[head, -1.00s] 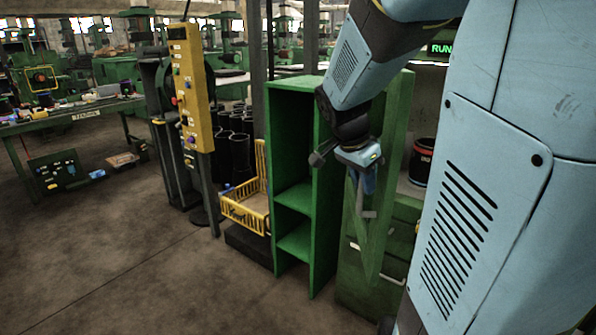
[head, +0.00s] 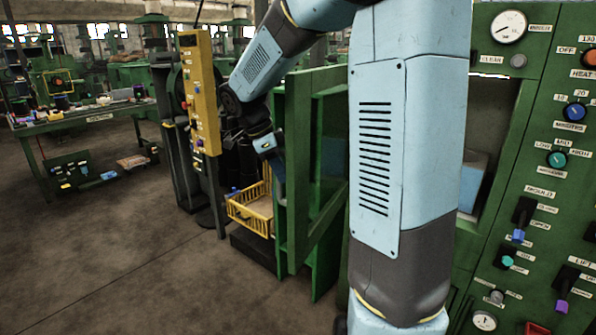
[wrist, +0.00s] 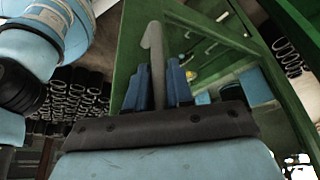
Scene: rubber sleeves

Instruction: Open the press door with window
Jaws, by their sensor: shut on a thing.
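The green press door (head: 298,180) stands swung out from the press, toward the left in the head view. Its frame surrounds a window opening. My gripper (head: 274,160) is at the door's far left edge. In the wrist view, the two blue fingers of my gripper (wrist: 160,82) are closed around the grey bar handle (wrist: 153,50) of the door. The green door frame (wrist: 130,45) shows behind them. The press opening (head: 495,110) is uncovered, with a light blue block (head: 472,180) inside. My arm hides the door's hinge side.
The press control panel (head: 560,130) with knobs and levers is at right. A yellow basket (head: 245,212) and a yellow control post (head: 200,95) stand left of the door. Open floor (head: 130,260) lies at the left front. A workbench (head: 85,122) is farther back.

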